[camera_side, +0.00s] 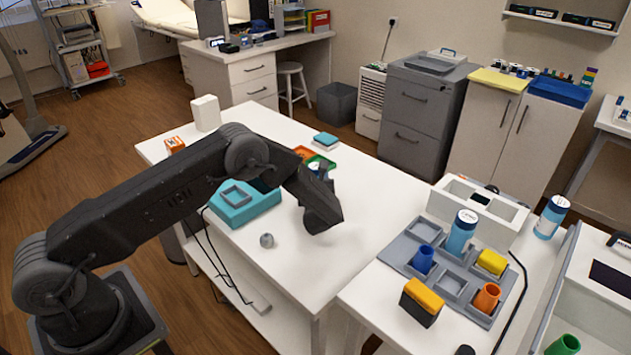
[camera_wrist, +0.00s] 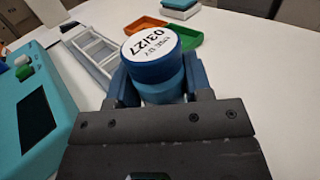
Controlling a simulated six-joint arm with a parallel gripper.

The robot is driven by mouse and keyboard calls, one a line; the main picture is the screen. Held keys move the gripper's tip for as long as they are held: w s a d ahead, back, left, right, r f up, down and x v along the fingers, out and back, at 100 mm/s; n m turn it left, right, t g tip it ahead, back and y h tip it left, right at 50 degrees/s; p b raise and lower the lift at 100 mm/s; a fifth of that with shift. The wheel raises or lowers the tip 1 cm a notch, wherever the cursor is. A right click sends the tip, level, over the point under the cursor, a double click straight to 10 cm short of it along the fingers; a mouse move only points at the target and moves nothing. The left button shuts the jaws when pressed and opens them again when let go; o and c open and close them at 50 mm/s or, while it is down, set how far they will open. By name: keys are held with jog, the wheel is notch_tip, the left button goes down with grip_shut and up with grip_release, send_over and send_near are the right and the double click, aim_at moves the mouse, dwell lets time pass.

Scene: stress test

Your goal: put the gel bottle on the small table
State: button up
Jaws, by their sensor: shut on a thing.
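The bottle's lower part is hidden by the gripper body. In the side view my gripper (camera_side: 318,205) is over the white middle table (camera_side: 345,208), its fingers mostly hidden; a small blue and white patch shows beyond it. Which table is the small one I cannot tell. Two other blue bottles stand at right, one in the grey tray (camera_side: 462,230) and one behind it (camera_side: 550,217).
A teal device (camera_side: 243,207), orange tray (camera_wrist: 146,24), green tray (camera_wrist: 190,38) and white rack (camera_wrist: 95,50) lie near my gripper. A small grey round thing (camera_side: 267,240) lies on the middle table. The right part of the middle table is clear. The right table (camera_side: 362,297) holds several cups and blocks.

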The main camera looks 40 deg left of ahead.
aim_at(316, 166)
jog(key=c, duration=0.5)
jog(key=shift+o, duration=0.2)
jog(key=shift+r, duration=0.1)
jog(key=shift+r, duration=0.6)
notch_tip(316, 166, up, 3)
jog(key=s+a+r, duration=0.6)
jog(key=s+a, duration=0.1)
jog(key=a, duration=0.2)
jog(key=s+d+r+m+t+h, duration=0.2)
jog(key=s+d+r+h, duration=0.1)
jog(key=d, duration=0.4)
jog(key=s+d+r+m+t+h, duration=0.2)
jog(key=s+d+r+m+h, duration=0.1)
jog(key=s+d, duration=0.3)
jog(key=d+h, duration=0.1)
jog(key=d, duration=0.1)
jog(key=shift+d+r+m+h, duration=0.3)
jog(key=shift+r, duration=0.1)
